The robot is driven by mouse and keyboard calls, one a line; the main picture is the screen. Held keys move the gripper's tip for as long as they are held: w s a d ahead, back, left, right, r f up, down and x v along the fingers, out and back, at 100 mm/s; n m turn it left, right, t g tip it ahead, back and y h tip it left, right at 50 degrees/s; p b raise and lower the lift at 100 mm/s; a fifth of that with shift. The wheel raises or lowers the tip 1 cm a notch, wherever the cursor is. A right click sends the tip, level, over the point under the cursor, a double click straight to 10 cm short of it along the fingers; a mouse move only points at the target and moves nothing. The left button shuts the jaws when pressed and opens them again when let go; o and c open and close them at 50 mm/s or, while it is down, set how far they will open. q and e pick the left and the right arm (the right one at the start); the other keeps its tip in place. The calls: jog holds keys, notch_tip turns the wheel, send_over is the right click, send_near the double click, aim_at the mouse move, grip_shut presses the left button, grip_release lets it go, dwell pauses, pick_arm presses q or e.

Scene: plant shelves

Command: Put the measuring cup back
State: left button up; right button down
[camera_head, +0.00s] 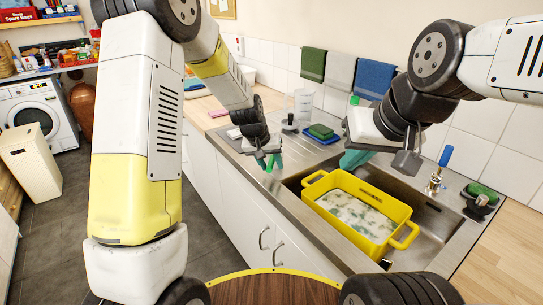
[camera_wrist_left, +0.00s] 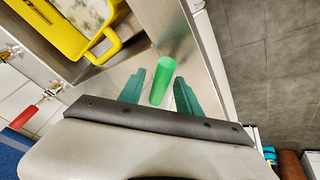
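A clear, pale jug that looks like the measuring cup (camera_head: 303,104) stands upright at the back of the counter, near the tiled wall in the head view. My left gripper (camera_head: 271,163) hangs over the counter's front edge, apart from the jug. In the left wrist view its two teal fingers (camera_wrist_left: 160,78) are spread, with a green cylinder (camera_wrist_left: 162,88) showing between them and gaps on both sides. My right gripper (camera_head: 354,160) is above the back of the sink. Its teal fingers are partly hidden by the wrist, and their opening is unclear.
A yellow tub (camera_head: 312,188) with cloudy contents sits in the sink. A blue tray with a green sponge (camera_head: 321,131) lies on the counter. A blue-handled tap (camera_head: 441,168) and a green brush (camera_head: 480,194) are at the right. Towels (camera_head: 341,70) hang on the wall.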

pick_arm(q)
jog(key=shift+r, duration=0.25)
jog(key=s+a+r+t, duration=0.1)
jog(key=s+a+r, duration=0.4)
jog(key=s+r, duration=0.4)
jog(key=s+a+r, duration=0.4)
jog(key=s+r, duration=0.3)
jog(key=r, duration=0.3)
jog(key=s+a+r+t, duration=0.1)
jog(key=s+a, duration=0.3)
jog(key=s, duration=0.9)
jog(key=shift+r+n+y, duration=0.15)
jog(key=shift+n+y, duration=0.15)
jog(key=shift+n, duration=0.1)
